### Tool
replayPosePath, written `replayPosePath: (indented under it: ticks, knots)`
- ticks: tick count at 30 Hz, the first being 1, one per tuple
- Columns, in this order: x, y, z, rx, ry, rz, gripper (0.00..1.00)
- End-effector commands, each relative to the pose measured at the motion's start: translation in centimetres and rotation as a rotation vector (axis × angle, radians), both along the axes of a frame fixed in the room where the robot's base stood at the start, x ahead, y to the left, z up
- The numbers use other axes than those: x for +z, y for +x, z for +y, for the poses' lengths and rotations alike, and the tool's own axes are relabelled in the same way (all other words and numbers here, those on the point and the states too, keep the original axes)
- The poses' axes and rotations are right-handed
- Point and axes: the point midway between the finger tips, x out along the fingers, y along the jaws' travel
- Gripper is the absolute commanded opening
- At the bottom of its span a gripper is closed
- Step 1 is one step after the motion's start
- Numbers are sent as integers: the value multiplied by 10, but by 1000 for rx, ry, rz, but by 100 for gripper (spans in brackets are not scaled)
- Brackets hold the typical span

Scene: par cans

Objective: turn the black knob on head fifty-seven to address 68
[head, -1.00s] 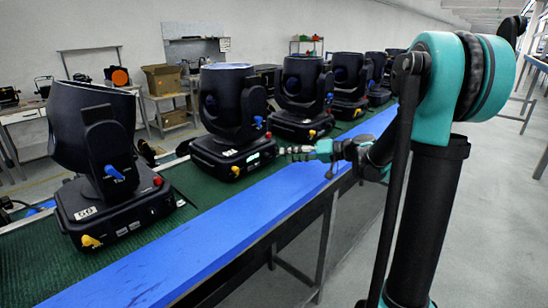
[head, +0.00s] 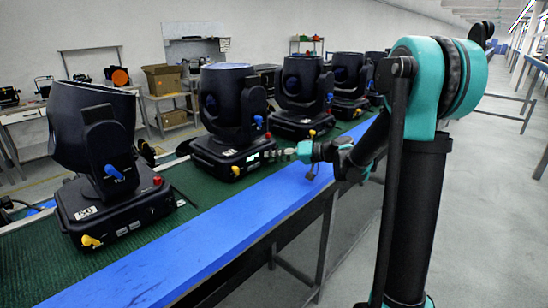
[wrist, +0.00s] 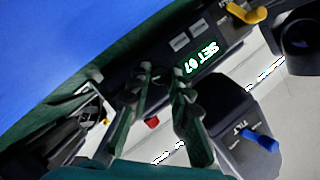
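Several black moving-head lamps stand in a row on a green conveyor. My gripper (head: 274,155) is at the front right of the second lamp's base (head: 228,157), close to its panel. In the wrist view my gripper (wrist: 163,76) has its two fingers spread, with a dark gap between the tips, over the panel edge. A lit green display (wrist: 201,58) beside the tips shows upside down and appears to read SET 07. I cannot make out the black knob; the fingers and dark panel may hide it. Whether the tips touch anything is unclear.
On that lamp are a yellow lever (wrist: 246,13), a blue tilt lever (wrist: 260,140) and a red part (wrist: 152,122). The nearest lamp (head: 95,130) stands left; others stand behind. The blue conveyor edge (head: 215,235) in front is clear.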

Motion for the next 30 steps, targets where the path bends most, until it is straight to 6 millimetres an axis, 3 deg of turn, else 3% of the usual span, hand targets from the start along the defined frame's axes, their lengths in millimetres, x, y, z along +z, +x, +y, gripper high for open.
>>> replayPosePath:
  ticks: [4,18,27,28,30]
  knots:
    - [0,0,0,0,0,0,0]
    - [-2,1,-1,0,162,205,0]
    - [-2,1,-1,0,170,217,0]
    - [-2,1,-1,0,170,217,22]
    - [-2,1,-1,0,170,217,30]
